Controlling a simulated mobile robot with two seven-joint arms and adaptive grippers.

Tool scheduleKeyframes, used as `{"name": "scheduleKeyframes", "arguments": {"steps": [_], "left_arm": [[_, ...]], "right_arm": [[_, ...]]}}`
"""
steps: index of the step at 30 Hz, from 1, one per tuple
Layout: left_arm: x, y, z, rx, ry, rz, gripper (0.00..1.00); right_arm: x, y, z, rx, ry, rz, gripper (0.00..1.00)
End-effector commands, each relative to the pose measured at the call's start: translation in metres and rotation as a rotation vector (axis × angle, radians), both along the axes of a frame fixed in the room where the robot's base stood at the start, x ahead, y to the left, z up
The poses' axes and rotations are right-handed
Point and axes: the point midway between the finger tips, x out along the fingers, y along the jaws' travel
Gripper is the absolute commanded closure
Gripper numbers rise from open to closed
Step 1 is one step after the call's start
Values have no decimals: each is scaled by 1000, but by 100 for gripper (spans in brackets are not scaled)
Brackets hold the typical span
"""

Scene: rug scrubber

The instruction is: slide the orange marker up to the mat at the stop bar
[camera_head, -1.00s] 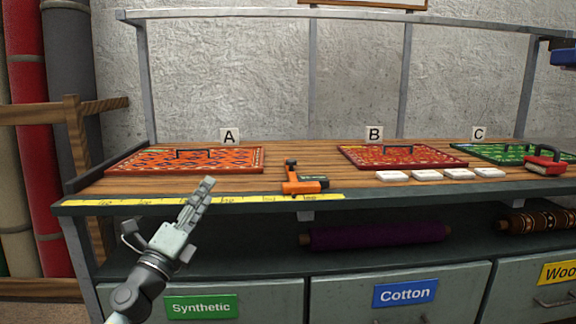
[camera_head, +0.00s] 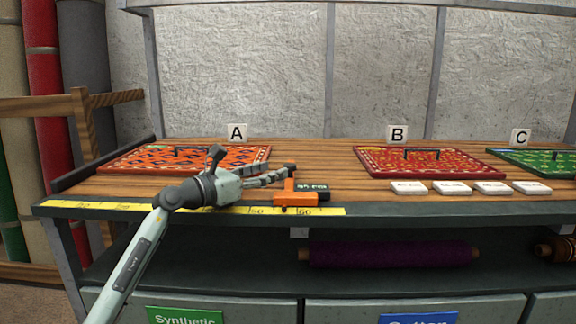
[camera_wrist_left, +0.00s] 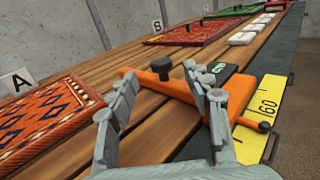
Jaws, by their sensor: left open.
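The orange marker (camera_head: 293,198) with a small dark display sits at the bench's front edge, on the yellow measuring tape (camera_head: 110,206). It also shows in the left wrist view (camera_wrist_left: 238,92), its orange arm with a black knob reaching across the boards. My left gripper (camera_head: 270,175) is open just left of the marker. In the wrist view its fingers (camera_wrist_left: 164,80) are spread around part of the orange arm; contact is unclear. Orange patterned mat A (camera_head: 130,160) lies at the left, beside a dark bar (camera_head: 105,164) along the bench's left end. My right gripper is out of view.
Red mat B (camera_head: 370,157) and green mat C (camera_head: 540,158) lie further right, each with a dark handle. Several white blocks (camera_head: 452,188) lie in front of them. Bare boards lie between mats A and B. A purple roll (camera_head: 390,254) is on the shelf below.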

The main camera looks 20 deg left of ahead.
Motion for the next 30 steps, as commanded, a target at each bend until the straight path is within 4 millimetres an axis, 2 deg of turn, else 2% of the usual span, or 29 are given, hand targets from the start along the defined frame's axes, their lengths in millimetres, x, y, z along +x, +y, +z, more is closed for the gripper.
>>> {"name": "scheduleKeyframes", "arguments": {"steps": [3, 9, 20, 30], "left_arm": [[19, -11, 2, -6, -1, -1, 50], [41, -23, 1, -5, -1, -1, 50], [47, -27, 0, -2, 0, -1, 50], [47, -27, 0, -2, 0, -1, 90]], "right_arm": [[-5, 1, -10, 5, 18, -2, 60], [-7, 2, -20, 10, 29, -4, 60], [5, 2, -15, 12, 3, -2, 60], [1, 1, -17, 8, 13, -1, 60]]}}
